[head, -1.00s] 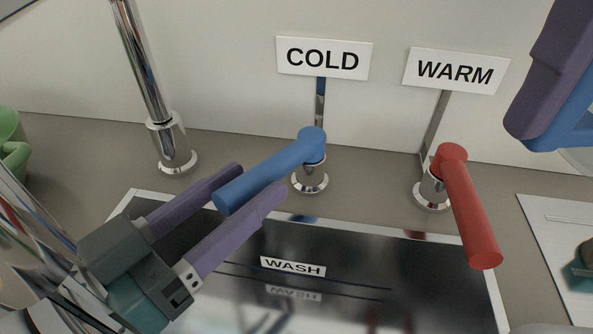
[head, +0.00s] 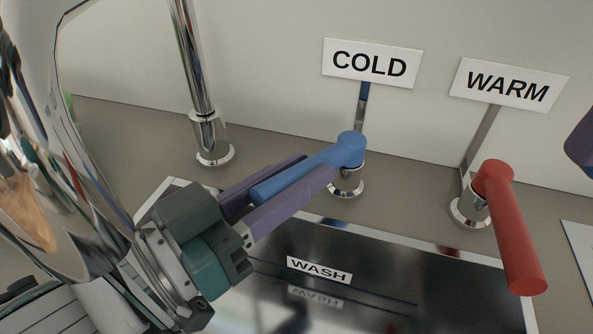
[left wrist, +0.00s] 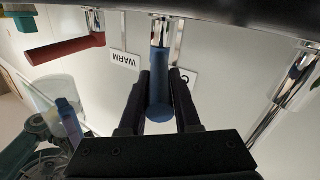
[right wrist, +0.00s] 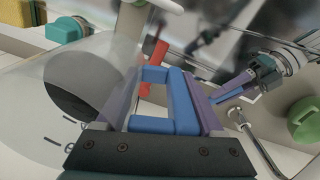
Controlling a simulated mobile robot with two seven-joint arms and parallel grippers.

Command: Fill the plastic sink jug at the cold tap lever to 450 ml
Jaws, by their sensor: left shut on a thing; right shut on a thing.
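The blue cold tap lever (head: 300,172) points toward the front left below the COLD sign (head: 370,63). My left gripper (head: 318,166) is shut on it, one purple finger on each side; the left wrist view shows the lever (left wrist: 159,100) between the dark fingers. The clear plastic jug (right wrist: 110,60) fills the left of the right wrist view, with dark marks on its wall. My right gripper (right wrist: 170,82) is shut on its blue handle (right wrist: 165,125). The jug also shows in the left wrist view (left wrist: 52,92). I cannot read its water level.
The red warm lever (head: 515,235) stands to the right, under the WARM sign (head: 508,83). A chrome spout column (head: 195,70) rises at the left. A dark glossy sink panel marked WASH (head: 319,270) lies in front. A green mug (right wrist: 305,122) shows in the right wrist view.

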